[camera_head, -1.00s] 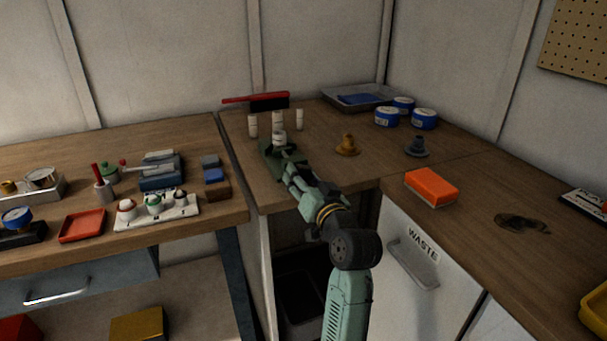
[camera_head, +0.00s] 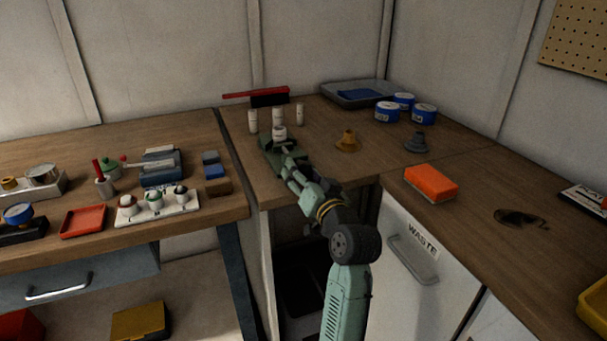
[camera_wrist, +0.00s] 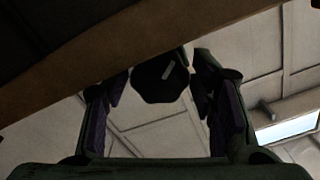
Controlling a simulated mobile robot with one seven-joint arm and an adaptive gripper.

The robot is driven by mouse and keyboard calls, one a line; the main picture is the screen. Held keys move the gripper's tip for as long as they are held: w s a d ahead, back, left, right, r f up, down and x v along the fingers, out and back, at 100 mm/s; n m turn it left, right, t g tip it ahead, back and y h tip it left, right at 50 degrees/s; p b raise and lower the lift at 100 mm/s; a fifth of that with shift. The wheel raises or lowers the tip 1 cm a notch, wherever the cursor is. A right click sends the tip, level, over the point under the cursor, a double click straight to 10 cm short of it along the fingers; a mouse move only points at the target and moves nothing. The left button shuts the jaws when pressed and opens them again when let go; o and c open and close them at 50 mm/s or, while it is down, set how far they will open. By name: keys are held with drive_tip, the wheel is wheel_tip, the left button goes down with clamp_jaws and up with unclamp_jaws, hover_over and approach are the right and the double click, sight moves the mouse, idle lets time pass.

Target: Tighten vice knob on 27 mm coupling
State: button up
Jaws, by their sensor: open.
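A small green vice (camera_head: 266,146) stands near the front edge of the back bench, with a pale coupling (camera_head: 279,133) upright on it. The dark, many-sided vice knob (camera_wrist: 160,86) has a pale mark on its face. In the wrist view it shows between the far ends of my two fingers, with a gap beside it. My gripper (camera_head: 289,158) is open at the near side of the vice and hides part of it. Whether a finger touches the knob cannot be told. The knob cannot be made out in the head view.
Several white cylinders (camera_head: 253,121) stand close behind the vice, before a red-handled brush (camera_head: 268,97). A brass funnel-shaped piece (camera_head: 347,141) and a grey one (camera_head: 417,141) stand to the right. An orange block (camera_head: 431,182) lies farther right. The left bench holds small parts.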

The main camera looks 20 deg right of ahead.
drive_tip(key=s, duration=1.2)
drive_tip(key=shift+d, duration=0.2)
drive_tip(key=shift+o, duration=0.5)
